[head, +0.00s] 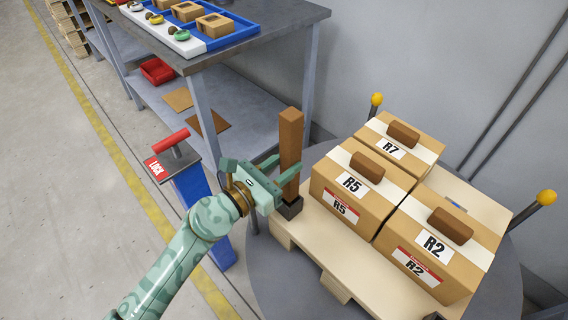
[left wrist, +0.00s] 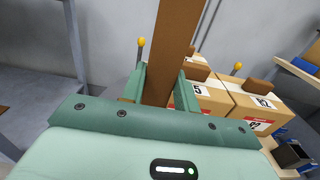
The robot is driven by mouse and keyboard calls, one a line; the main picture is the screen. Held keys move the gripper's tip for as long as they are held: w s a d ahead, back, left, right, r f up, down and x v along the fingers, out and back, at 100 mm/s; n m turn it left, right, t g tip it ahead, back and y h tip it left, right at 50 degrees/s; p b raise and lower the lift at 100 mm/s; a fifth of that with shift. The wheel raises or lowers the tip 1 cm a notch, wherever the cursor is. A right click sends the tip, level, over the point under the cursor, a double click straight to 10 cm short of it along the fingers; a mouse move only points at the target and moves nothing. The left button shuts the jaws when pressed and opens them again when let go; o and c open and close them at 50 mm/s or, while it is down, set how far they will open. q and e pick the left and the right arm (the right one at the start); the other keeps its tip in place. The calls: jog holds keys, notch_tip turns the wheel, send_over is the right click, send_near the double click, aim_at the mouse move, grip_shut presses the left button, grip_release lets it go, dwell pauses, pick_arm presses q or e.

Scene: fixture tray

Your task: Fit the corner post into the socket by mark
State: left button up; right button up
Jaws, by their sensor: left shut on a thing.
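A brown square corner post (head: 291,135) stands roughly upright at the near left corner of the pallet. My left gripper (head: 284,171) is shut on the post, with one finger on each side. The post also rises between the fingers in the left wrist view (left wrist: 174,45). A dark square socket (head: 290,208) sits at the pallet corner under the post. The post's lower end meets the socket in the head view; I cannot tell how deep it sits. Another dark socket (left wrist: 293,153) shows empty at the right in the left wrist view. My right gripper is out of view.
The pallet (head: 335,262) carries cartons R5 (head: 335,205), R7 (head: 420,155) and R2 (head: 405,278), each with a brown block on top. Yellow-knobbed posts (head: 376,100) (head: 545,197) stand behind. A red LOCK lever (head: 171,141) on a blue stand is left of my gripper.

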pick_arm(q)
jog(key=shift+f, duration=0.15)
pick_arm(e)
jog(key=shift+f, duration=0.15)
pick_arm(q)
jog(key=shift+f+b, duration=0.35)
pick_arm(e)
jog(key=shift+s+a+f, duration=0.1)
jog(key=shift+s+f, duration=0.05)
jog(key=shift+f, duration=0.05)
pick_arm(q)
notch_tip(320, 180, down, 6)
jog(key=b, duration=0.4)
jog(key=shift+b, duration=0.35)
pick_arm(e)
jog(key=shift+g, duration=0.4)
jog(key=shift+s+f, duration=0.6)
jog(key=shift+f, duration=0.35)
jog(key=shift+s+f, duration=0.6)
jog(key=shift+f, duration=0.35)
pick_arm(q)
jog(key=o, duration=1.2)
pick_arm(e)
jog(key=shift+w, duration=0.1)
